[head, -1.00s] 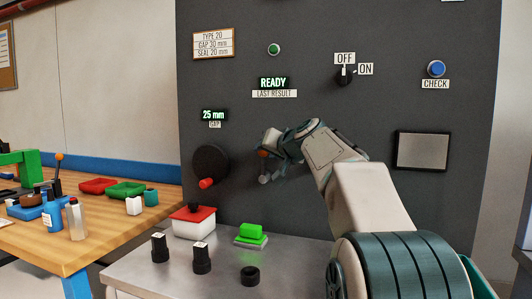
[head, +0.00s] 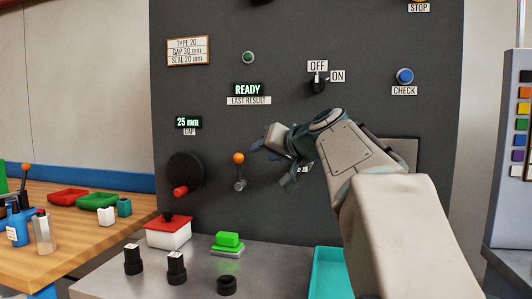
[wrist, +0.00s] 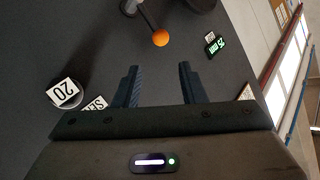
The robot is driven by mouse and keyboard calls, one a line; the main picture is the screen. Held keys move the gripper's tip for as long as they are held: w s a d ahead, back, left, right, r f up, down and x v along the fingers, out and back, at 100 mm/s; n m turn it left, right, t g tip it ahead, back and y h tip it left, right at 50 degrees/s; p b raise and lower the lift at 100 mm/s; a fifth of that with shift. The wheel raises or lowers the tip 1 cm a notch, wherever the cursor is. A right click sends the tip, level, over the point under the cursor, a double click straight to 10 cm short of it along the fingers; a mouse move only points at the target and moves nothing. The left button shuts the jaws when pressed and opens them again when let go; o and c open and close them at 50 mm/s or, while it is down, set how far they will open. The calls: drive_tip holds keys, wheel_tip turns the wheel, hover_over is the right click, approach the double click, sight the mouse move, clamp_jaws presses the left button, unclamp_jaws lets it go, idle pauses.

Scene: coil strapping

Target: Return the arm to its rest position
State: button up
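My gripper (head: 272,146) is in front of the dark panel (head: 215,120), right of the lever with the orange ball (head: 239,158). In the wrist view its two dark fingers (wrist: 160,85) are spread apart, with nothing between them. The orange ball (wrist: 160,38) shows beyond the fingertips, apart from them. My arm is bent and reaches in from the lower right of the head view, covering part of the panel.
Below the panel, a metal shelf (head: 200,278) holds a red-and-white box (head: 168,234), a green block (head: 228,240) and black cylinders (head: 177,268). A teal tray (head: 328,266) stands near my arm. A wooden bench (head: 75,240) with small items is at left.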

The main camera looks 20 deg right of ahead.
drive_tip(key=s+a+f+n+g+p, duration=0.1)
drive_tip(key=s+a+f+g+p, duration=0.75)
drive_tip(key=p, duration=0.65)
drive_tip(key=s+a+f+n+g+h+p, duration=0.1)
drive_tip(key=s+f+p, duration=0.1)
drive_tip(key=s+p, duration=0.3)
drive_tip(key=s+a+f+n+g+h+p, duration=0.1)
drive_tip(key=s+p, duration=0.5)
drive_tip(key=s, duration=0.6)
drive_tip(key=shift+s+a+f+n+g+h+p, duration=0.3)
drive_tip(key=shift+a+f+g, duration=0.4)
drive_tip(key=shift+a+g, duration=0.1)
